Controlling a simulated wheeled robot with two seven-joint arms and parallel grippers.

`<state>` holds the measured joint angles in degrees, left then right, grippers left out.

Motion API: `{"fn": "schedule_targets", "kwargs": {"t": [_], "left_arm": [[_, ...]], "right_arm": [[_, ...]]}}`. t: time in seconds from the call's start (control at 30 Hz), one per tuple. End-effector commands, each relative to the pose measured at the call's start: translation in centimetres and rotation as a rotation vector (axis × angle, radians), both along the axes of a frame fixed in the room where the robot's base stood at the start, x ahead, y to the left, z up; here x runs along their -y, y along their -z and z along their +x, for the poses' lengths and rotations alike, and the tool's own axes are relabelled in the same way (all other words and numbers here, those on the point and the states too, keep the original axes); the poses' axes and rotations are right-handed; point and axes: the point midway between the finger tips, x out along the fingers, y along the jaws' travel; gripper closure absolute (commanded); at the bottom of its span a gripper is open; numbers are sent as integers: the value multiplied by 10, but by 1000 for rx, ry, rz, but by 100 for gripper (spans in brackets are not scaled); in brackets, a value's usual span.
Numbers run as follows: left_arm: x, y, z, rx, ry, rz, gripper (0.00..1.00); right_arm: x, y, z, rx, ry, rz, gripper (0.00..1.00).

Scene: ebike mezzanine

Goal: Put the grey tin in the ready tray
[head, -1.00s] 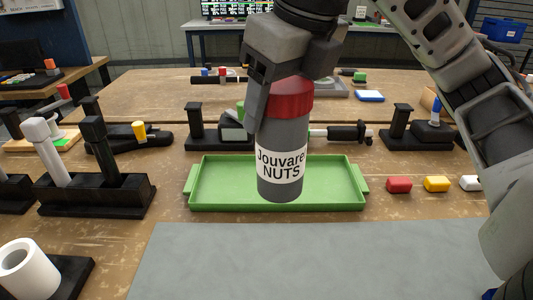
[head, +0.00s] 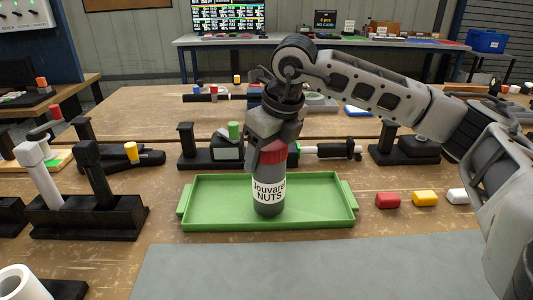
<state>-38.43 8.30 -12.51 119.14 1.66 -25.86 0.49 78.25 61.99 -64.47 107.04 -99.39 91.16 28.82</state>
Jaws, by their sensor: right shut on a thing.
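The grey tin (head: 268,208) has a red top and a white label reading "Jouvare NUTS". My right gripper (head: 272,152) is shut on its red top from above. The tin is upright, over or in the left-middle part of the green tray (head: 320,212). Its base appears at the tray floor, but I cannot tell whether it touches. The tray is otherwise empty. My left gripper is not in view.
Black stands (head: 88,218) are at the left. A grey mat (head: 300,270) lies in front. Black holders (head: 212,155) with parts stand behind the tray.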

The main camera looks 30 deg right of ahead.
Motion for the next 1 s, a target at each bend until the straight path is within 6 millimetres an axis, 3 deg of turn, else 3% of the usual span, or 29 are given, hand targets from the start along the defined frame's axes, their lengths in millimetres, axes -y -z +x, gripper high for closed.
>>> {"fn": "schedule_targets", "kwargs": {"t": [0.5,0.53,0.6,1.0], "left_arm": [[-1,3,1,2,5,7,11],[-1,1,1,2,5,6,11],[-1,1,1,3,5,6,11],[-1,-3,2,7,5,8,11]], "right_arm": [[0,16,0,5,1,1,84],[0,15,0,2,1,1,28],[0,14,0,2,1,1,14],[0,5,-1,6,1,3,14]]}}
